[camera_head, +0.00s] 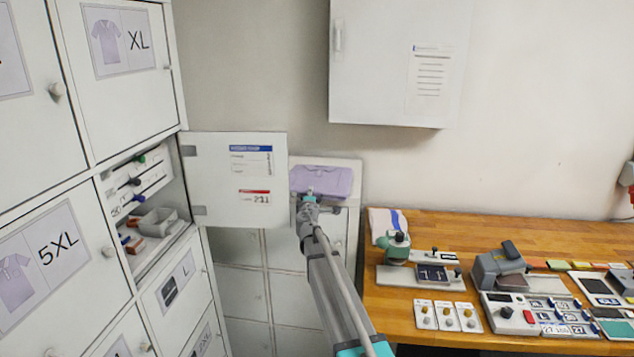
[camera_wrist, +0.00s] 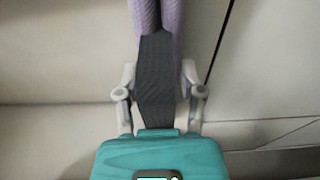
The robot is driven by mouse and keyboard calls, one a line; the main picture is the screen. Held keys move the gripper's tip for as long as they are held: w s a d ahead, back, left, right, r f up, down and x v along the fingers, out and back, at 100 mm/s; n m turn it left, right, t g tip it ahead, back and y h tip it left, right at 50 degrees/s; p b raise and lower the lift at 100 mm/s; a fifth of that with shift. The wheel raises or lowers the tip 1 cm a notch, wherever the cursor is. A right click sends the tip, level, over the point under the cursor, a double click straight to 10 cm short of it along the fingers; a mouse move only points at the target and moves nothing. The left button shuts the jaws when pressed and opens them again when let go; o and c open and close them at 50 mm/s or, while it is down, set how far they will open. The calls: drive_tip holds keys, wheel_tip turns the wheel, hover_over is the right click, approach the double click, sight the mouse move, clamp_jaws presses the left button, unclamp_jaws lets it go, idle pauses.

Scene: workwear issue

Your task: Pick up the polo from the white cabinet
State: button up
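The polo (camera_head: 330,180) is lavender and folded, and it lies at the top front of the low white cabinet (camera_head: 347,162) in the head view. My gripper (camera_head: 309,194) is at the polo's front edge, at its left half. In the wrist view, my gripper (camera_wrist: 157,45) has a dark grey piece in its middle, between its pale finger links. Lavender cloth of the polo (camera_wrist: 145,12) shows on both sides of that piece's far end. I cannot tell whether the cloth is gripped or only touched.
An open white door (camera_head: 223,170) stands just left of the polo, hinged on tall lockers (camera_head: 160,100). A white wall cabinet (camera_head: 375,70) hangs above. A wooden bench (camera_head: 460,222) with several devices is at right, close to my arm.

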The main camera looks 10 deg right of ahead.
clamp_jaws()
drive_tip(key=shift+r, duration=0.15)
wheel_tip(320, 180, up, 3)
drive_tip(key=p, duration=0.3)
drive_tip(key=shift+r+p, duration=0.2)
drive_tip(key=shift+p, duration=0.15)
drive_tip(key=s+d, duration=0.2)
drive_tip(key=d, duration=0.6)
drive_tip(key=s+d, duration=0.3)
drive_tip(key=d, duration=0.6)
drive_tip(key=shift+s, duration=0.25)
drive_tip(key=shift+f, duration=0.1)
